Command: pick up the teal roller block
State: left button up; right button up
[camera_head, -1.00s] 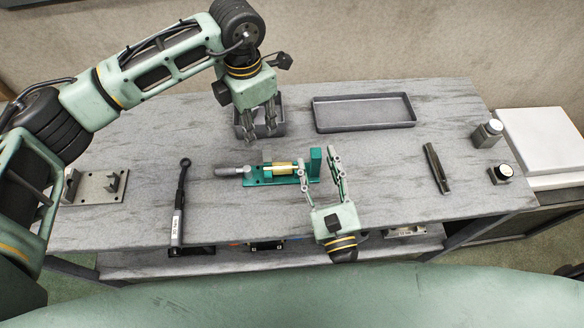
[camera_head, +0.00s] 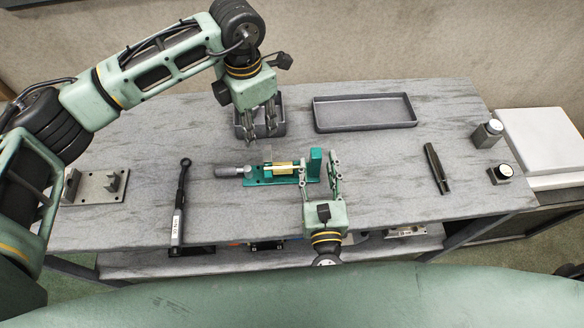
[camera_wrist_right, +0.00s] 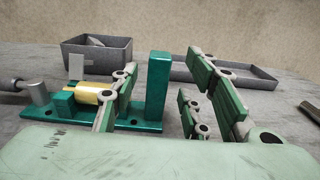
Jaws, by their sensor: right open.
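The teal roller block (camera_head: 256,179) lies on the grey table, with a teal base, a brass-coloured roller, a grey knob at its left and a tall teal upright at its right end. It also shows in the right wrist view (camera_wrist_right: 158,88). My right gripper (camera_head: 318,163) is open, with its fingers on either side of the upright. In the wrist view, a gap shows between the upright and the right finger; the left finger overlaps the roller. Contact cannot be told. My left gripper (camera_head: 262,138) is open and empty in front of a small grey bin.
The small grey bin (camera_head: 280,128) and a long shallow tray (camera_head: 365,127) stand behind the block. A wrench-like tool (camera_head: 180,205) and a grey bracket (camera_head: 95,187) lie left.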

aim_at(316, 164)
jog(key=w, duration=0.3)
jog(key=shift+w+f, duration=0.15)
jog(key=shift+w, duration=0.15)
jog(key=shift+s, duration=0.1)
jog(key=shift+c, duration=0.3)
jog(key=shift+c, duration=0.9)
grip_shut()
